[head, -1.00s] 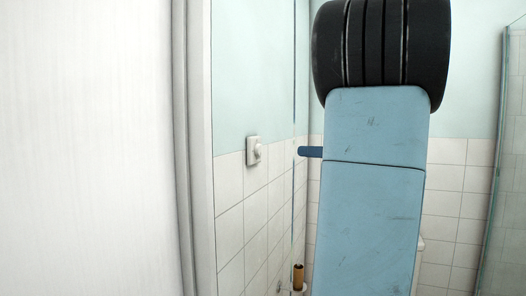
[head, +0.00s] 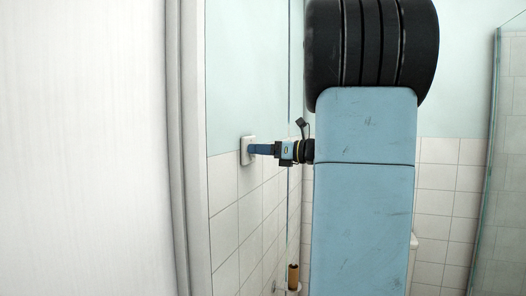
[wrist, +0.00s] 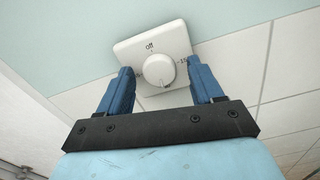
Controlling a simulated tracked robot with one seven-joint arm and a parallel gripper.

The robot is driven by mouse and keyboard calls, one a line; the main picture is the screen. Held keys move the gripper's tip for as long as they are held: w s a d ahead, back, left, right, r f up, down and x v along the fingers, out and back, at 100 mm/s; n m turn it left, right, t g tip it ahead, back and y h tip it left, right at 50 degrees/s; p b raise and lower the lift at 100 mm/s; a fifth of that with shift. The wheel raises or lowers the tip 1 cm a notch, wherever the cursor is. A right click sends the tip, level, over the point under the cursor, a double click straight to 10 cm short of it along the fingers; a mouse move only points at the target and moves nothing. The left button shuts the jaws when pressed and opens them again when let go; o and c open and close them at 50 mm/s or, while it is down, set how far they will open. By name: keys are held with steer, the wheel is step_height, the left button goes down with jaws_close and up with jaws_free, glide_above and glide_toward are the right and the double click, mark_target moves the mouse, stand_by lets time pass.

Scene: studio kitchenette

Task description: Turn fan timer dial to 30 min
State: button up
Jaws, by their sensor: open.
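The fan timer is a white square plate (wrist: 124,52) on the wall with a round white dial (wrist: 159,71) at its centre. "Off" is printed at the top and "15" on the right; the left and bottom marks are partly hidden or too small to read. A small dark mark shows near the dial's lower edge. My gripper (wrist: 160,68) is open, one blue finger on each side of the dial. Whether the fingers touch it I cannot tell. In the head view my gripper (head: 260,149) reaches the timer plate (head: 246,151) from the right, hiding the dial.
White tiles (head: 224,180) cover the lower wall, with pale green wall (head: 245,80) above. A white door or panel (head: 80,150) fills the left. A glass panel (head: 483,200) stands at the right. A brown roll-like object (head: 293,276) is low by the wall.

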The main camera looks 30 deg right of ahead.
steer(key=shift+w+a, duration=0.1)
steer(key=shift+w, duration=0.05)
steer(key=c, duration=1)
